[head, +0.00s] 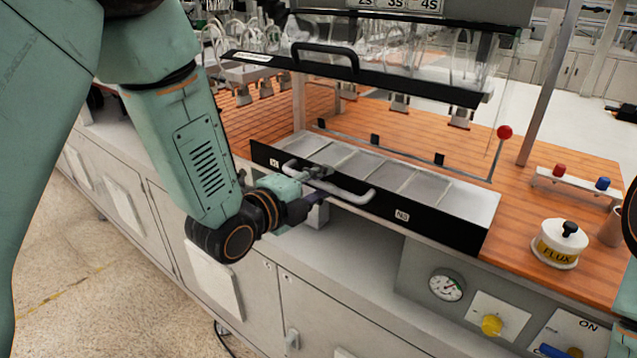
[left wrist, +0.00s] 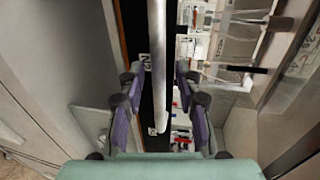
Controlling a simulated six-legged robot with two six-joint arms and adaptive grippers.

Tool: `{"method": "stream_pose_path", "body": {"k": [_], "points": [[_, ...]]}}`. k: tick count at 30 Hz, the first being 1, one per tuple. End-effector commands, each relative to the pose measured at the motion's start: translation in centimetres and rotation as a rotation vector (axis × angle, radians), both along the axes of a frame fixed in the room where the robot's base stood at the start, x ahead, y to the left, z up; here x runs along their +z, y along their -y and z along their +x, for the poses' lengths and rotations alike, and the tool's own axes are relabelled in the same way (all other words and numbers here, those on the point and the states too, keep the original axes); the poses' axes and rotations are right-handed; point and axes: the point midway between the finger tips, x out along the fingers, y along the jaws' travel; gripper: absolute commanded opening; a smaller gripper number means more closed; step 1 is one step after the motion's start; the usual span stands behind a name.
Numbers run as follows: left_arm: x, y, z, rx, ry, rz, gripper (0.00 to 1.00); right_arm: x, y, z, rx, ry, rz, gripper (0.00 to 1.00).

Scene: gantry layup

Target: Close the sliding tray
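The sliding tray (head: 455,222) has a long black front panel and light grey sections behind it. It sits at the front edge of the orange bench, below a clear hood. A silver bar handle (head: 348,195) runs along its front. My left gripper (head: 318,184) is at the left part of this handle. In the left wrist view the handle bar (left wrist: 158,65) passes between the two purple-padded fingers of my left gripper (left wrist: 160,105). A gap shows on both sides of the bar, so the gripper is open around it. My right gripper is out of view.
The clear hood with a black handle (head: 325,57) hangs above the tray. A FLUX jar (head: 559,243) and a small rack with red and blue knobs (head: 578,180) are further right. Grey cabinets (head: 335,305) lie below.

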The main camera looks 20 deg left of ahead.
Motion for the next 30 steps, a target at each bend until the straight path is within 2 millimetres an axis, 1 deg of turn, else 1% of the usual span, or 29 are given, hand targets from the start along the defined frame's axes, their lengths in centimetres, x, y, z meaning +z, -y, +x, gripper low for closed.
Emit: {"method": "stream_pose_path", "body": {"k": [3,15,30], "points": [[-0.02,0.00,-0.02,0.000,0.000,0.000,0.33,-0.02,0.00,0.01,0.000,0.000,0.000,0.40],[-0.05,-0.02,-0.06,0.000,-0.001,0.000,0.00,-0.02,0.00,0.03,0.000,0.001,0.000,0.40],[-0.02,0.03,-0.07,-0.002,-0.001,0.001,0.00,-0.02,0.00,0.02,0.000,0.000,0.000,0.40]]}}
